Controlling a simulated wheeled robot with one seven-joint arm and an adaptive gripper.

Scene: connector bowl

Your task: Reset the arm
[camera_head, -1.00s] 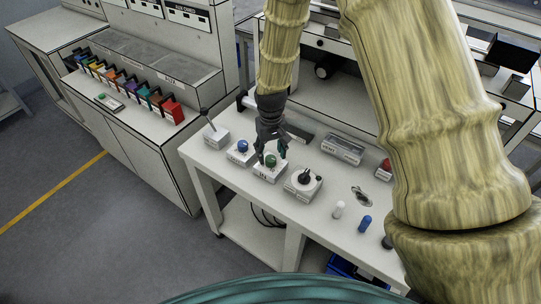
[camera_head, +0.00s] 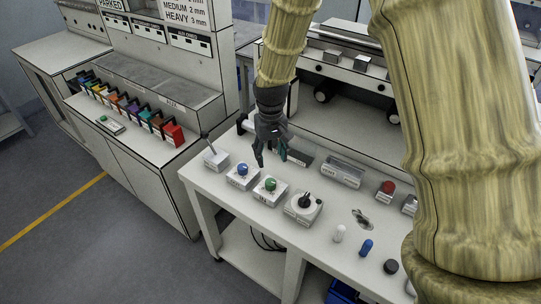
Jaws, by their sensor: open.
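My gripper (camera_head: 271,158) hangs from my arm above the white workbench (camera_head: 235,195), its dark fingers pointing down and apart, with nothing between them. It is just above and behind a box with a green button (camera_head: 270,184). The gripper looks clear of the button, with the green cap fully visible below the fingers. My arm comes in from the right and covers much of the right side of the view.
On the bench are a lever box (camera_head: 215,158), a blue button box (camera_head: 242,170), a black rotary knob box (camera_head: 304,203), a red button (camera_head: 388,187) and small pegs, including a blue one (camera_head: 366,248). A counter with coloured bins (camera_head: 173,134) stands left.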

